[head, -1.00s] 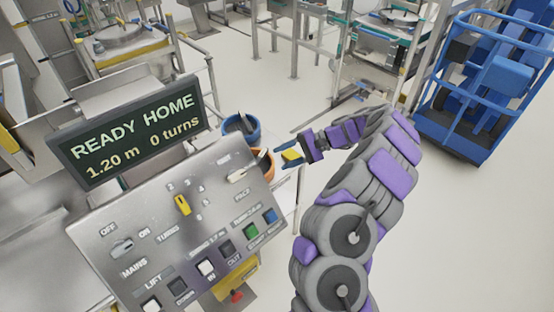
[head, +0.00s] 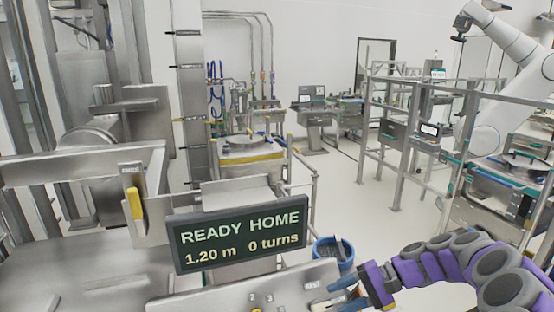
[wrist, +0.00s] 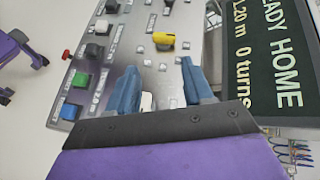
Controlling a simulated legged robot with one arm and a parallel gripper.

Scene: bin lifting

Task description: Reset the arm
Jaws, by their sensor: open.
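My gripper (head: 343,294) is at the lower right of the head view, beside the right end of the control panel (head: 280,284). Its blue fingers point left. In the wrist view my gripper (wrist: 160,82) is open, with its two fingers apart and nothing held between them. The panel (wrist: 122,62) lies beyond the fingertips, with a yellow knob (wrist: 164,41) and green, blue and black buttons. A pale control shows between the fingers; I cannot tell whether they touch it. The display (head: 240,234) reads "READY HOME, 1.20 m, 0 turns".
Steel machinery (head: 130,110) fills the left. Metal railings (head: 410,130) and a white robot arm (head: 505,75) are at the right. Open floor (head: 350,205) lies in the middle.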

